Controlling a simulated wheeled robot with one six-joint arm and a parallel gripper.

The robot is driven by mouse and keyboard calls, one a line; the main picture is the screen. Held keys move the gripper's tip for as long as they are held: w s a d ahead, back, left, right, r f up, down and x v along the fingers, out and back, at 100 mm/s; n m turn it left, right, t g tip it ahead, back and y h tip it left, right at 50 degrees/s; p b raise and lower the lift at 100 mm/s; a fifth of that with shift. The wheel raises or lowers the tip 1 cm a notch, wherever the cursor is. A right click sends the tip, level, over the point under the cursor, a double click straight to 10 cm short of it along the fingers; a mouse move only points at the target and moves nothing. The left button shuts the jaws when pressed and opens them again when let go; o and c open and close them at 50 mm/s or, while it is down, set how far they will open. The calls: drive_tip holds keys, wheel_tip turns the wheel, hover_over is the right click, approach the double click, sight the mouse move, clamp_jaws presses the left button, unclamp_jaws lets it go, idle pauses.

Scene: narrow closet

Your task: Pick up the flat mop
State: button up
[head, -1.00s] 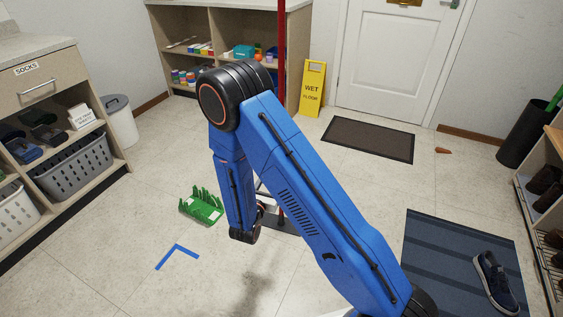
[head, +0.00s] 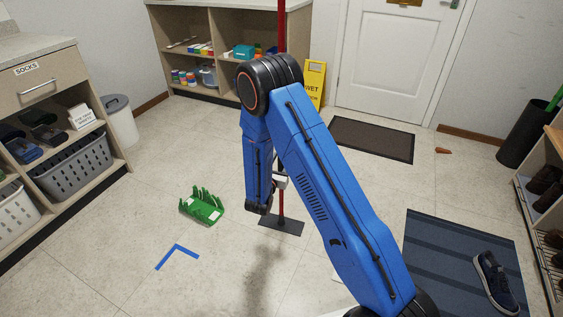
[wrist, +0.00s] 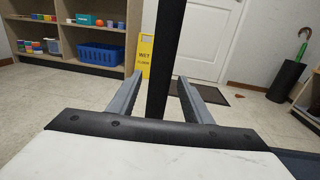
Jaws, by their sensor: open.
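The flat mop stands upright on the floor. In the head view its red pole (head: 282,30) rises behind my arm, and its dark flat base (head: 281,226) lies on the tiles. In the wrist view a dark upright pole (wrist: 167,50), seemingly the mop's handle, passes between the two grey fingers of my gripper (wrist: 159,80), close to the palm. The fingers are apart, one on each side of it. I cannot tell whether either finger touches it. In the head view my arm hides the middle of the pole and most of the gripper.
A green spiky object (head: 202,206) and a blue tape corner (head: 177,255) are on the floor left of the mop. A yellow wet-floor sign (head: 315,82) stands behind. A dark doormat (head: 372,139) and a blue mat (head: 440,260) with a shoe lie right.

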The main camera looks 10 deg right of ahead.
drive_tip(key=x, duration=0.3)
drive_tip(key=shift+w+d+f, duration=0.15)
drive_tip(key=shift+w+f, duration=0.05)
drive_tip(key=shift+w, duration=0.2)
clamp_jaws()
drive_tip(key=shift+r, duration=0.15)
wheel_tip(320, 180, up, 10)
idle(0.4)
drive_tip(key=c, duration=0.8)
unclamp_jaws()
clamp_jaws()
